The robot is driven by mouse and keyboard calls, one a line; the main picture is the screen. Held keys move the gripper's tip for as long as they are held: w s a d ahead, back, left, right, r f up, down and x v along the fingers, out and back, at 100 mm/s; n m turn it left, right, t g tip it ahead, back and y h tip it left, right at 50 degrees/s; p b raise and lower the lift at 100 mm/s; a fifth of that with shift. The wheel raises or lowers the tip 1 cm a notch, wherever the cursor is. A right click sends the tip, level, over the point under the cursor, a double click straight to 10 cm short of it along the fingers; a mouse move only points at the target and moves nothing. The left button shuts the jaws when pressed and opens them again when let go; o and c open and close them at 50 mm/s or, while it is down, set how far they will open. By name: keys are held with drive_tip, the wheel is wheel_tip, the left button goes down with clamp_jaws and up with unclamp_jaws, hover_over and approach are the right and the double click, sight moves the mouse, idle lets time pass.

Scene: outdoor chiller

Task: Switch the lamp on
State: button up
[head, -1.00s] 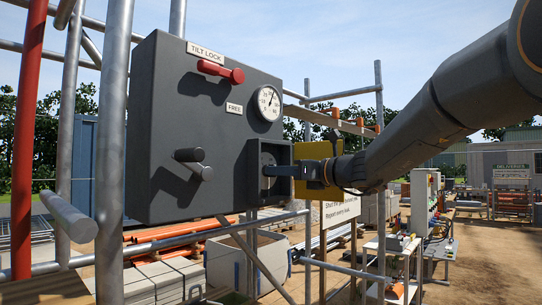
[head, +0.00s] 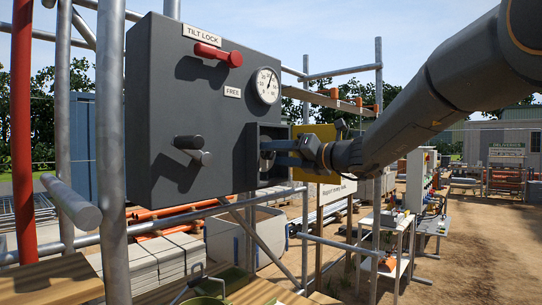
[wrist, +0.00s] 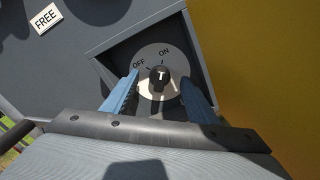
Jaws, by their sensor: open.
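A rotary switch knob (wrist: 158,78) sits on a round pale dial (wrist: 180,62) marked OFF and ON, inside a square recess of the grey box (head: 165,110). The knob is dark with a white mark; which label it points to is hard to tell. My gripper (head: 268,152) reaches into the recess from the right. In the wrist view, its blue fingers (wrist: 160,88) are open, one on each side of the knob, with visible gaps. No lamp can be made out clearly.
The box also bears a red TILT LOCK handle (head: 218,54), a gauge (head: 267,86) and a dark lever (head: 193,149). A yellow panel (head: 318,140) stands close to the right of the recess. Scaffold poles (head: 112,150) stand at left.

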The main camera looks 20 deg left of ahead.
drive_tip(key=v, duration=0.7)
idle(0.4)
